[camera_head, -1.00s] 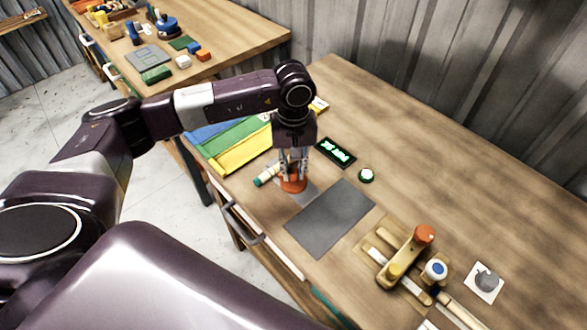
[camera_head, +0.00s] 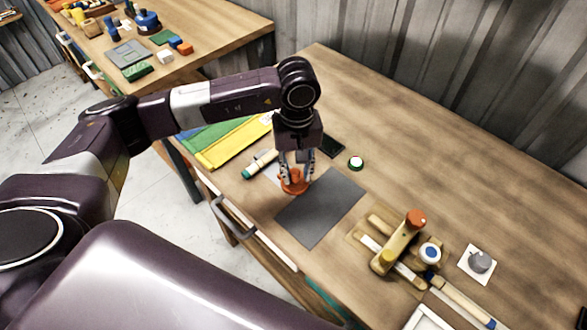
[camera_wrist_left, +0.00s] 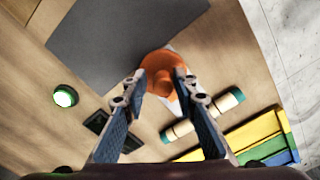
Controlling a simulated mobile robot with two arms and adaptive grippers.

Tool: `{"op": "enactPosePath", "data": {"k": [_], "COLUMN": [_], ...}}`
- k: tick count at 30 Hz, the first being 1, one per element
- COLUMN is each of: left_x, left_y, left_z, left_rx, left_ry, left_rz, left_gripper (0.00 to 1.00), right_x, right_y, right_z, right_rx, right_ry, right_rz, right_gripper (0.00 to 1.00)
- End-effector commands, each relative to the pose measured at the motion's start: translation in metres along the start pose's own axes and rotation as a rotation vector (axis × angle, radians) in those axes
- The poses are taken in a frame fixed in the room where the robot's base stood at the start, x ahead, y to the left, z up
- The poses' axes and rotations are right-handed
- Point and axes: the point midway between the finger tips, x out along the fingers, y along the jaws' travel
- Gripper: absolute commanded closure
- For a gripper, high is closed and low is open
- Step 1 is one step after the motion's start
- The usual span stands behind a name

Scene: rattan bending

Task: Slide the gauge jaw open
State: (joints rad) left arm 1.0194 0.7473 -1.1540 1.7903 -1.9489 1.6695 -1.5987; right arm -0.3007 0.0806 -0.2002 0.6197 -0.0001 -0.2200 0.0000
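The wooden gauge-like fixture (camera_head: 398,247) sits at the right of the bench, with an orange knob, a yellow knob and pale bars. I cannot tell for certain which part is its jaw. Whether the piece touches the bench is hard to tell. My right gripper is not in view.
A green-white button (camera_head: 356,162) and a dark display (camera_head: 332,147) lie behind the mat. A pale roll with green ends (camera_head: 258,165) and coloured strips (camera_head: 235,142) lie left. A grey knob on a white card (camera_head: 480,262) stands right.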

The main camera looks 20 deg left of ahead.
Motion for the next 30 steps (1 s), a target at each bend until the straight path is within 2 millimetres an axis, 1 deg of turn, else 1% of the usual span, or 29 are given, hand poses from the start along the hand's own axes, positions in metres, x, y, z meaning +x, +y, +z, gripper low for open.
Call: {"op": "enactPosePath", "data": {"k": [9, 13, 17, 24, 27, 30], "left_x": [0.0, -0.008, -0.03, -0.082, -0.099, -0.111], "left_y": [-0.002, -0.001, -0.001, 0.001, 0.001, 0.001], "left_z": [-0.002, -0.002, -0.003, -0.002, -0.001, 0.0], "left_rx": [-0.003, -0.003, -0.002, -0.001, 0.0, -0.001], "left_ry": [0.003, 0.005, 0.007, 0.007, 0.006, 0.004], "left_rz": [-0.003, -0.003, 0.0, 0.0, -0.001, -0.002], "left_gripper": [0.65, 0.65, 0.65, 0.65, 0.65, 0.65], "right_x": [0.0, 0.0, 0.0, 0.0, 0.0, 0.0], "right_y": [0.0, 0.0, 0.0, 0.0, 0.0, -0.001], "right_z": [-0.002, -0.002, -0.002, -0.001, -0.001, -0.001], "right_rx": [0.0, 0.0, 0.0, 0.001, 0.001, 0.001], "right_ry": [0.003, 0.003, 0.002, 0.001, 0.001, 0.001], "right_rz": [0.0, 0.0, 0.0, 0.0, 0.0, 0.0], "right_gripper": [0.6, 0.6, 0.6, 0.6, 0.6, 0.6]}}
